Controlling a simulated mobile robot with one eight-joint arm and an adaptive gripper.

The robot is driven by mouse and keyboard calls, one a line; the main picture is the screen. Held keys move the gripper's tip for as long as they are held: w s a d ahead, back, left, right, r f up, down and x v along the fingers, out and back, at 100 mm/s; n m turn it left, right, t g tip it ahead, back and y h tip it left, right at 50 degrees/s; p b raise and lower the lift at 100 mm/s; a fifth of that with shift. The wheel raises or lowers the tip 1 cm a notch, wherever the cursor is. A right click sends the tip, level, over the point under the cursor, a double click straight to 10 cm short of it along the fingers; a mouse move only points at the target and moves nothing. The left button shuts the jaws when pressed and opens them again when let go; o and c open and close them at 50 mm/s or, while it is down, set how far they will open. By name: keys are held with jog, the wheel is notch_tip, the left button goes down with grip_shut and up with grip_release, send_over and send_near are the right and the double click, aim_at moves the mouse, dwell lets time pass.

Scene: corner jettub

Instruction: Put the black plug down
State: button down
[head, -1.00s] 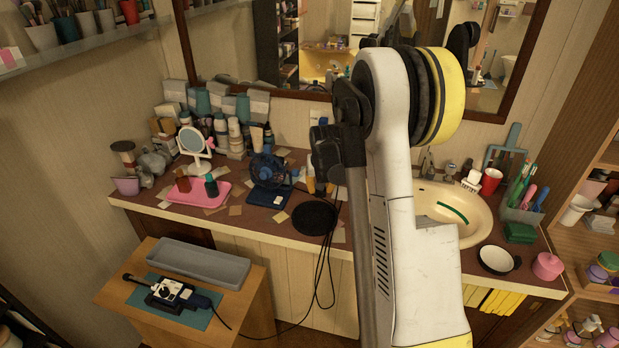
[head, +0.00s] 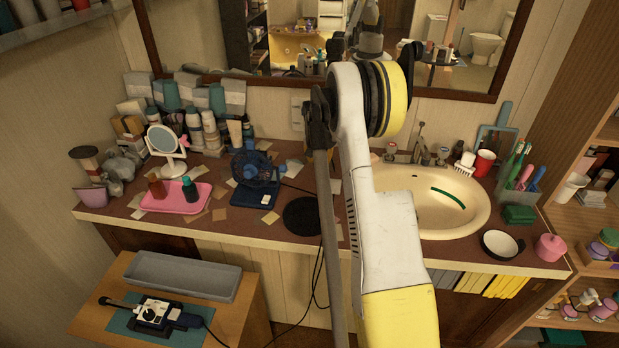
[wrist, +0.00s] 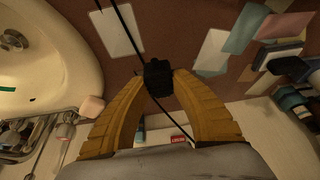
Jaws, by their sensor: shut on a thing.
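The black plug (wrist: 158,80) is between the two yellow-brown fingertips of my gripper (wrist: 160,84) in the wrist view. The fingers are shut on it. A thin black cord (wrist: 126,28) runs from the plug towards the top of that view, and a dark line also runs below it. Behind the plug is the brown countertop (wrist: 178,30) with scattered cards; I cannot tell whether the plug touches it.
The sink basin (head: 447,208) lies right of my arm. A black round thing (head: 300,215), a blue fan (head: 252,170) and a pink tray (head: 172,204) stand to the left. A corded device (head: 160,313) and grey tray (head: 184,277) are on the low table. A wall outlet (head: 297,112) is behind.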

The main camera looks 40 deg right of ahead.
aim_at(310, 177)
jog(key=w+a+f, duration=0.1)
jog(key=a+f, duration=0.1)
jog(key=shift+w+a+b, duration=0.35)
jog(key=shift+f+b, duration=0.9)
jog(key=shift+f, duration=1.05)
jog(key=shift+f, duration=0.15)
jog(key=c, duration=1.2)
grip_release()
